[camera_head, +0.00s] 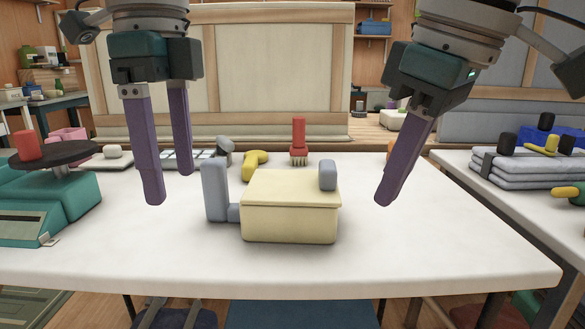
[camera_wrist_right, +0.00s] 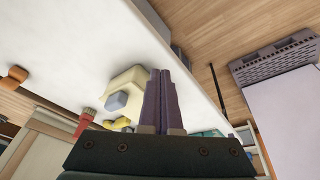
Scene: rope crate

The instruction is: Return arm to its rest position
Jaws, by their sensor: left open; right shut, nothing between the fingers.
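My left gripper (camera_head: 170,190) hangs over the left part of the white table (camera_head: 430,255). Its two purple fingers are apart, pointing down, with nothing between them. My right gripper (camera_head: 383,203) is above the table to the right of a pale yellow box (camera_head: 290,220), tilted, with its fingers together and empty. In the right wrist view its closed fingers (camera_wrist_right: 160,75) point toward the table. The yellow box also shows there (camera_wrist_right: 130,82), beside the fingers. A blue-grey block (camera_head: 328,175) is on the box's right end, and an upright blue-grey piece (camera_head: 215,190) stands at its left.
A teal scale (camera_head: 55,200) with a dark round plate stands at the left. A yellow tool (camera_head: 256,162) and a red brush (camera_head: 299,140) are at the back of the table. Folded grey cloths (camera_head: 530,175) lie on a right-hand table. The table's front right is clear.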

